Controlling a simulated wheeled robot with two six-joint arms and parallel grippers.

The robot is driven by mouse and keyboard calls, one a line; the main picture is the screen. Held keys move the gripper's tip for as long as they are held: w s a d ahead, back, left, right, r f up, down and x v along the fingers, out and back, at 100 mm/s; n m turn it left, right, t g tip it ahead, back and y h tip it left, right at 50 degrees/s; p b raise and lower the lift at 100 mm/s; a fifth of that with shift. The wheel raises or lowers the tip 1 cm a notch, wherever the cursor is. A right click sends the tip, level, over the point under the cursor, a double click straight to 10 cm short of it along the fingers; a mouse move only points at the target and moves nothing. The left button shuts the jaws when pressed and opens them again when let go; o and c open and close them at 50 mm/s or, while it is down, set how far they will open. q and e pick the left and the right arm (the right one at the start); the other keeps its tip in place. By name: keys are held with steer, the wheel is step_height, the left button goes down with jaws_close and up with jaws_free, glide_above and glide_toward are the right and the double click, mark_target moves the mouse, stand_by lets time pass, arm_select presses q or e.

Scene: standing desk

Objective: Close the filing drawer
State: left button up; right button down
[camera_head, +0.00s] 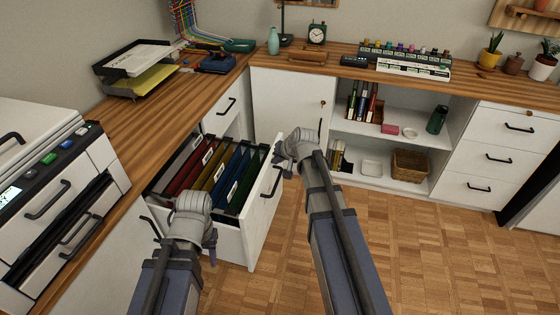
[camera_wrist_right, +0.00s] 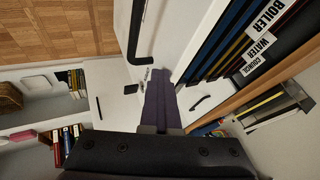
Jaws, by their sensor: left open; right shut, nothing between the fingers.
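The filing drawer (camera_head: 232,242) is pulled out from the white cabinet under the left desk. It holds red, yellow, blue and green hanging folders (camera_head: 216,176) with white labels. Its white front carries a dark bar handle (camera_head: 271,182); the front and handle also show in the right wrist view (camera_wrist_right: 139,30). My right gripper (camera_head: 284,162) is shut and empty at the top edge of the drawer front, near the far corner; I cannot tell if it touches. My left gripper (camera_head: 180,228) is open by the drawer's near side, its fingertips partly hidden by the wrist.
A printer (camera_head: 50,180) stands at the left. The wooden desktop (camera_head: 165,112) holds paper trays (camera_head: 140,62). A white cupboard (camera_head: 290,98) and open shelves (camera_head: 378,140) line the back. The parquet floor (camera_head: 430,245) in front of the drawer is clear.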

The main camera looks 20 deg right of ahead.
steer(key=w+a, duration=0.5)
steer(key=a, duration=0.3)
steer(key=w+a, duration=0.6)
steer(key=a, duration=0.3)
steer(key=w+a, duration=0.6)
steer(key=a, duration=0.2)
steer(key=shift+w+a, duration=0.2)
steer(key=shift+a, duration=0.15)
steer(key=shift+s+d, duration=0.1)
arm_select(q)
step_height(320, 180, up, 8)
steer(key=p, duration=0.8)
steer(key=shift+d, duration=0.3)
steer(key=shift+c, duration=0.4)
arm_select(e)
steer(key=s+d+r, duration=0.5)
steer(key=s+r, duration=0.3)
